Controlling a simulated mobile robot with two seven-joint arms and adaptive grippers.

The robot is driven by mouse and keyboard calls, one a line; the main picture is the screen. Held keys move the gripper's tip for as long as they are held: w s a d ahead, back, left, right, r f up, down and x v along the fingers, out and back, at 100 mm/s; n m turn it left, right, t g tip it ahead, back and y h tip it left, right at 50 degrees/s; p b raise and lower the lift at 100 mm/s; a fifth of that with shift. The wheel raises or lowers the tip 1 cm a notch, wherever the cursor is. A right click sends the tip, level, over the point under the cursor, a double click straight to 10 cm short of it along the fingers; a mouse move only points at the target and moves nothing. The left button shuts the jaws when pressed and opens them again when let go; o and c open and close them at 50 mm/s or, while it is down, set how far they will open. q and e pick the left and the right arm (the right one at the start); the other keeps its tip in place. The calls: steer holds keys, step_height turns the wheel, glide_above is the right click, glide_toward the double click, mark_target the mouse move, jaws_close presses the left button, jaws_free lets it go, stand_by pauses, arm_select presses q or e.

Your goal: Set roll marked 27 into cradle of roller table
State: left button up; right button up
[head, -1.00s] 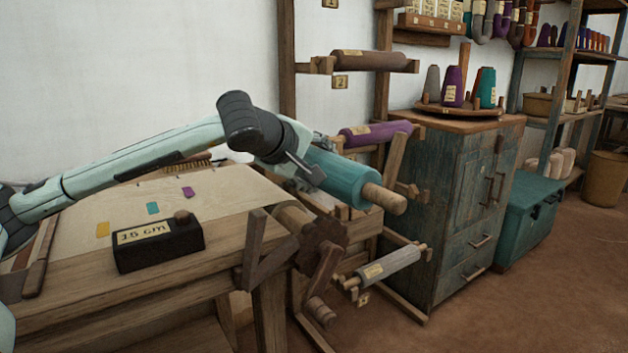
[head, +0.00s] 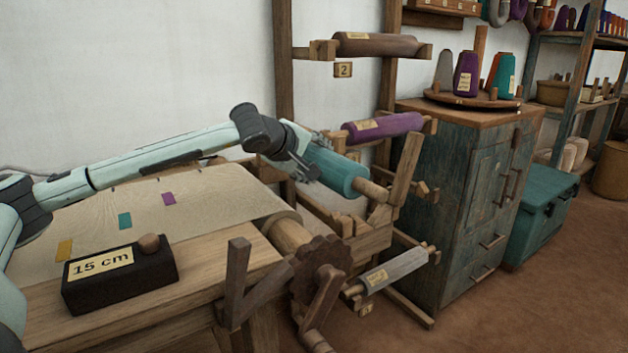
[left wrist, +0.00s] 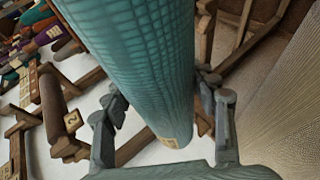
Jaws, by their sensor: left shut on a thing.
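My left gripper (head: 308,168) is shut around a teal roll (head: 338,173) with a pale wooden end. The roll hangs tilted above the low wooden stand (head: 345,238) right of the cloth-covered table. Its wooden end is close to the slanted wooden arms (head: 404,168) of a V-shaped holder; I cannot tell whether they touch. In the left wrist view the teal roll (left wrist: 140,60) runs between the fingers, with a small tan label (left wrist: 172,143) too small to read. The number 27 is not readable anywhere. My right gripper is out of view.
A black block marked 15 cm (head: 118,272) sits on the wooden table (head: 190,300). Purple (head: 385,127), brown (head: 375,45) and grey (head: 388,272) rolls rest on racks. A toothed wooden wheel (head: 320,268) and a blue-green cabinet (head: 468,205) stand nearby.

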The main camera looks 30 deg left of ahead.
arm_select(q)
steer(key=w+a+f, duration=0.2)
steer(key=w, duration=0.1)
steer(key=shift+w+a+f, duration=0.1)
steer(key=shift+w+a, duration=0.1)
steer(key=shift+a, duration=0.15)
step_height(320, 180, down, 4)
steer(key=shift+f, duration=0.1)
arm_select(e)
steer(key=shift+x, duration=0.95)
arm_select(q)
steer(key=o, duration=1.5)
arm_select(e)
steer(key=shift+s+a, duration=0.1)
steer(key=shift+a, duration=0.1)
arm_select(q)
steer(key=shift+s, duration=0.2)
steer(key=b+v, duration=0.1)
steer(key=v, duration=1)
steer(key=shift+s+r, duration=0.25)
steer(key=shift+s, duration=0.05)
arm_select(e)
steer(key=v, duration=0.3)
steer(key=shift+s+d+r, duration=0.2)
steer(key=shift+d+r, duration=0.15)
